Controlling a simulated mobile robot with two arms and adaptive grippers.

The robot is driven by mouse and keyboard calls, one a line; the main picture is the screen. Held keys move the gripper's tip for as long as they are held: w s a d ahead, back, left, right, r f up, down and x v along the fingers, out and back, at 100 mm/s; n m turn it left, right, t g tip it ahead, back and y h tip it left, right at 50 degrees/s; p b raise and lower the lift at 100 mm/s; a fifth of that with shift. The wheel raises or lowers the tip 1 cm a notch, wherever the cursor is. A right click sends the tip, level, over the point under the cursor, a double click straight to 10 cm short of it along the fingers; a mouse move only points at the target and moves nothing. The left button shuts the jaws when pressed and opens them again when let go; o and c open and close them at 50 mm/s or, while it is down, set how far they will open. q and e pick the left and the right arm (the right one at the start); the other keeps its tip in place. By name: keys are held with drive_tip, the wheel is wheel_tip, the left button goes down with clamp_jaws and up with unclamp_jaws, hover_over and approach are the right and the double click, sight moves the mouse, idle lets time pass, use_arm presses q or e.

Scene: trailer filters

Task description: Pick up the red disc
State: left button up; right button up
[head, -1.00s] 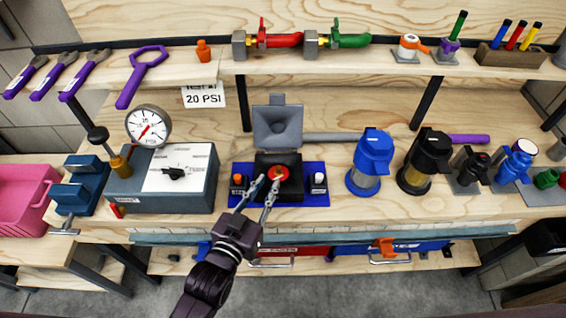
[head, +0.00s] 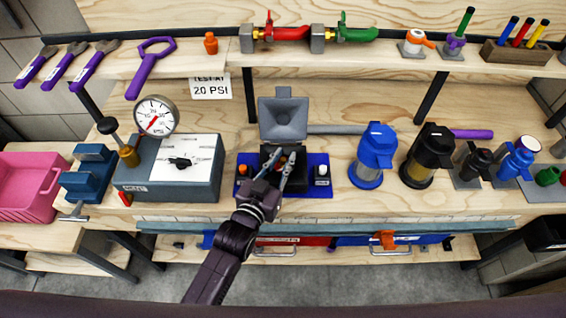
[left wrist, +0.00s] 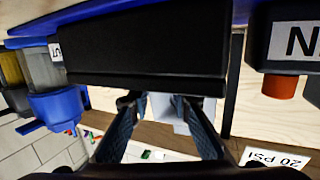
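The black block (head: 267,153) stands on a blue base (head: 308,190) at the middle of the bench, in front of a raised grey square plate (head: 283,118). My left gripper (head: 281,158) is over the block, its two fingers apart. The red disc is mostly hidden by the fingers in the head view; only a small reddish patch (head: 284,160) shows between them. In the left wrist view the fingers (left wrist: 155,104) are open next to the black block (left wrist: 145,60), with no red disc visible between them. My right gripper is not in view.
A gauge box (head: 170,168) stands left of the blue base. Blue (head: 371,155) and black (head: 427,157) filter housings stand to the right. A shelf (head: 370,57) with valves runs above. Bare bench lies between the base and the blue housing.

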use_arm(q)
clamp_jaws()
drive_tip(key=shift+r, duration=0.1)
